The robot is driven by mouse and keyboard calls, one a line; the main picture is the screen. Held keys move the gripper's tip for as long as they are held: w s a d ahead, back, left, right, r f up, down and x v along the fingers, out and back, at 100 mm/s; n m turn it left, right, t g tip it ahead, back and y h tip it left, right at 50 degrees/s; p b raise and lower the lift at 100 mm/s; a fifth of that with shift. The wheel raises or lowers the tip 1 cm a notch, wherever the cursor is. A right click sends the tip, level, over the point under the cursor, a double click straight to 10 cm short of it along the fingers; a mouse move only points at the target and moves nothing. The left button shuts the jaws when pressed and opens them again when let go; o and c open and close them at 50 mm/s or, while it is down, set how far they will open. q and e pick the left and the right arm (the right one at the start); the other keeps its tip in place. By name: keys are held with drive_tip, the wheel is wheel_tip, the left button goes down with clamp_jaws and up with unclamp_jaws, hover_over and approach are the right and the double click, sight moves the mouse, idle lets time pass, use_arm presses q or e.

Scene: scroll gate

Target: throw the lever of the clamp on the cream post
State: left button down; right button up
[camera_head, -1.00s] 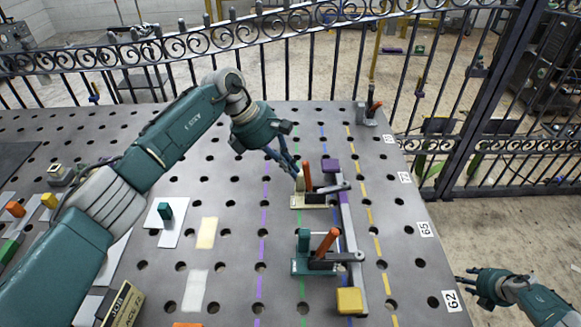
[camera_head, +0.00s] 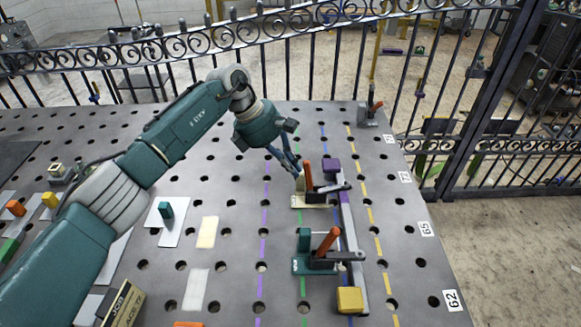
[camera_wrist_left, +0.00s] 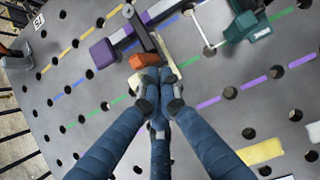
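The clamp with the cream post (camera_head: 301,184) stands on a cream base (camera_head: 315,205). Its orange lever (camera_head: 309,174) stands roughly upright, and its dark arm (camera_head: 334,188) reaches right over the grey bar. My left gripper (camera_head: 296,170) is just left of the lever, its fingertips close by the post. In the left wrist view, its fingers (camera_wrist_left: 159,85) are drawn together, with the orange lever (camera_wrist_left: 144,61) just beyond the tips. Contact cannot be told, and the fingers hide much of the post. My right gripper is out of view.
A teal clamp (camera_head: 303,240) with an orange lever stands nearer me. A grey clamp (camera_head: 367,118) stands at the far edge. The grey bar (camera_head: 349,222) carries a purple block (camera_head: 332,165) and a yellow block (camera_head: 350,299). An iron fence runs behind the table.

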use_arm(q)
drive_tip(key=shift+y, duration=0.5)
drive_tip(key=d+b, duration=0.2)
drive_tip(key=d+r+b, duration=0.1)
drive_tip(key=d, duration=0.2)
drive_tip(key=shift+d+r+b, duration=0.2)
drive_tip(key=shift+b, duration=0.2)
drive_tip(key=v, duration=1.2)
drive_tip(key=shift+a, duration=0.2)
drive_tip(key=shift+f, duration=0.15)
